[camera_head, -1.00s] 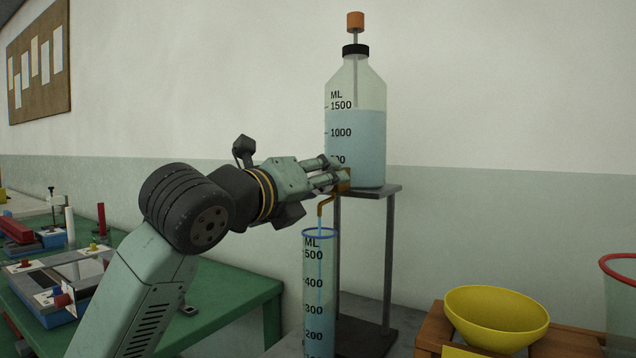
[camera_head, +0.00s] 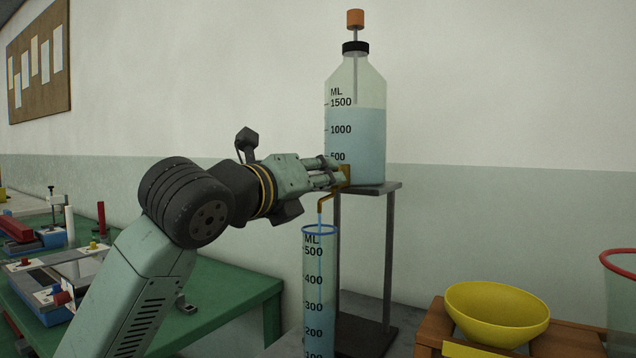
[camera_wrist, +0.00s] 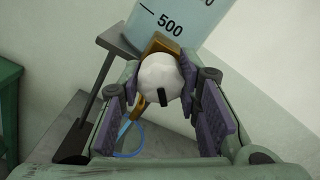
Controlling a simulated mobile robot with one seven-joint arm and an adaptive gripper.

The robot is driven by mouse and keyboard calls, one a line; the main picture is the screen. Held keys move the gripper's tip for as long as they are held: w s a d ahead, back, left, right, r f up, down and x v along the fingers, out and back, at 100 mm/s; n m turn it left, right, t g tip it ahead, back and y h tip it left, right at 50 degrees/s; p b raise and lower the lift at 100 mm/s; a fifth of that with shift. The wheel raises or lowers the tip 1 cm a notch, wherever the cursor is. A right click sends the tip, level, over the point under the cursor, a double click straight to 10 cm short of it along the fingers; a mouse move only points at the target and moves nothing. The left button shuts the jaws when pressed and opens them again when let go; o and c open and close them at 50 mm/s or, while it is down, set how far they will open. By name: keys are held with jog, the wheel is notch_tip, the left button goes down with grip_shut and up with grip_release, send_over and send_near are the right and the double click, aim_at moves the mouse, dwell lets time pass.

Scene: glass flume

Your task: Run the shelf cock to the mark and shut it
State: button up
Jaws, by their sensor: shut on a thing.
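The shelf bottle (camera_head: 357,145), marked in ML, holds blue liquid to just under its 1500 line. Its brass cock (camera_head: 343,178) sits low on the bottle, with a spout bent down over the cylinder. My gripper (camera_head: 334,176) is at the cock. In the wrist view its pads (camera_wrist: 161,95) are around a round white knob (camera_wrist: 160,78) with a black mark, in front of the brass body (camera_wrist: 163,44). The tall measuring cylinder (camera_head: 319,290) stands under the spout; a thin blue stream falls into it. Its liquid level is hard to tell.
The bottle rests on a grey metal stand (camera_head: 370,189). A yellow bowl (camera_head: 497,314) sits on a wooden box at the lower right, beside a red-rimmed vessel (camera_head: 622,290). A green bench (camera_head: 225,300) with apparatus lies to the left.

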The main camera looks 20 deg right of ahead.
jog(key=m+b, duration=0.2)
jog(key=m, duration=0.2)
jog(key=shift+f, duration=0.1)
jog(key=shift+m+b, duration=0.8)
jog(key=shift+m, duration=1.5)
jog(key=o, duration=1.1)
jog(key=shift+o, duration=0.2)
jog(key=v, duration=1.2)
